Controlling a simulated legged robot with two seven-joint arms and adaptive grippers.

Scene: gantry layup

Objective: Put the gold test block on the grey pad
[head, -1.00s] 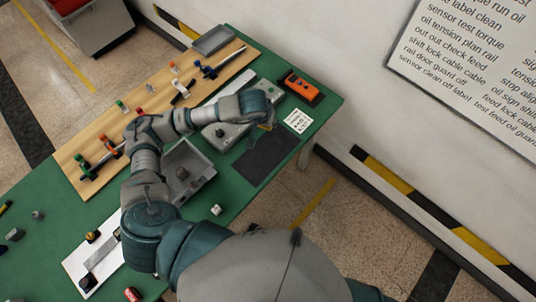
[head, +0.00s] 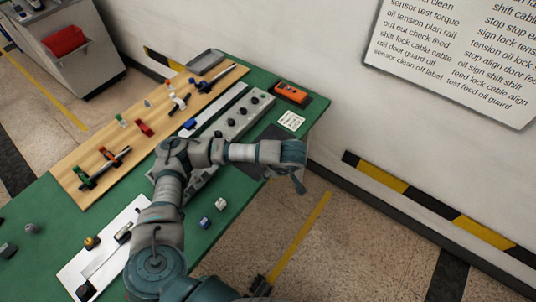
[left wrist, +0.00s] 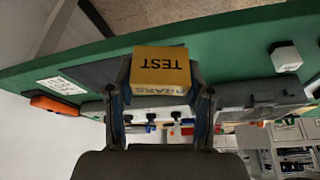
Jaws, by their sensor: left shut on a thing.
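The gold test block (left wrist: 160,70), lettered TEST, is between the fingers of my left gripper (left wrist: 160,98) in the left wrist view. My left gripper (head: 298,184) is shut on it. In the head view the gripper points down near the table's right edge, and I cannot make out the block there. The dark grey pad (head: 274,133) lies flat on the green table, partly hidden by my left arm. The pad also shows in the left wrist view (left wrist: 96,69), behind and left of the block. The block appears raised, apart from the pad. My right gripper is not identifiable.
A white label card (head: 291,120) and an orange meter (head: 291,92) lie beyond the pad. A grey fixture with knobs (head: 232,125) runs alongside. Two small cubes, one blue (head: 205,222) and one white (head: 221,204), sit near the edge. A wooden board (head: 150,130) holds several clamps.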

